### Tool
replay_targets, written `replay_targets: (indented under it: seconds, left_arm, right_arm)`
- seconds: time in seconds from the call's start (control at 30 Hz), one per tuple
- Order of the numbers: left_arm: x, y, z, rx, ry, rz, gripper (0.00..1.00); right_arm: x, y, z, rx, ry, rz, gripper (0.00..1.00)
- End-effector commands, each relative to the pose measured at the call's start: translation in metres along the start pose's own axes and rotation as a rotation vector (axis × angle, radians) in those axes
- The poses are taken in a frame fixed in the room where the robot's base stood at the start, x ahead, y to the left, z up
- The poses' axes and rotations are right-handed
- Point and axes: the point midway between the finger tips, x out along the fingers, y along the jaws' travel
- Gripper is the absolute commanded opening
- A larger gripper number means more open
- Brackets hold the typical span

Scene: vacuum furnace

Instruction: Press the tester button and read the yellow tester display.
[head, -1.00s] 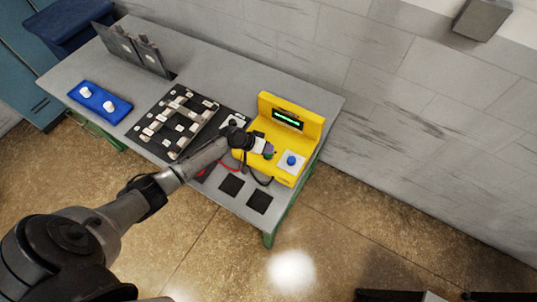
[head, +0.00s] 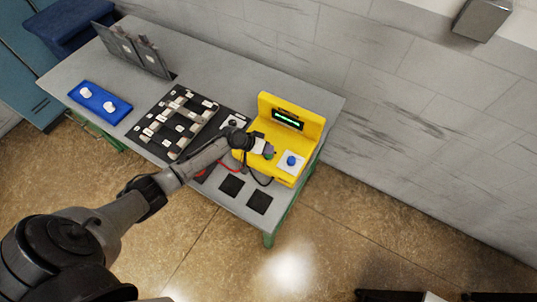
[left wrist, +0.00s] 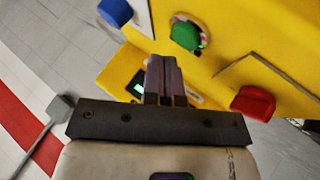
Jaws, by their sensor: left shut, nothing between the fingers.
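The yellow tester (head: 309,127) stands at the right end of the bench. Its dark display (head: 288,119) shows small green lit marks, too small to read. A blue button (head: 291,160) sits on a white plate on its front. My left gripper (head: 268,152) is shut and empty over the tester's front, left of the blue button. In the left wrist view, the shut fingers (left wrist: 165,78) point at the yellow body, below a green button (left wrist: 186,35). A blue button (left wrist: 115,12) and a red button (left wrist: 253,103) also show there. Contact cannot be told. My right gripper is out of view.
The grey bench (head: 216,75) holds a black board with pale blocks (head: 173,122), a blue tray with white knobs (head: 100,103) and upright grey plates (head: 132,48). Black squares (head: 259,202) and red and black leads lie near the front edge. A wall runs behind.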

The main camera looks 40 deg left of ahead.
Motion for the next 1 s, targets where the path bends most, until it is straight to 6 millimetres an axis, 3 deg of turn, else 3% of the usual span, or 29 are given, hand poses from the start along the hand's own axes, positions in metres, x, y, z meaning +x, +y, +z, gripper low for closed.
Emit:
replay_targets:
  seconds: [1.0]
  left_arm:
    - [0.0063,-0.0044,0.0044,0.000,0.000,0.000,0.00]
  right_arm:
    - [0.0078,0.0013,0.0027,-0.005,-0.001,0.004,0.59]
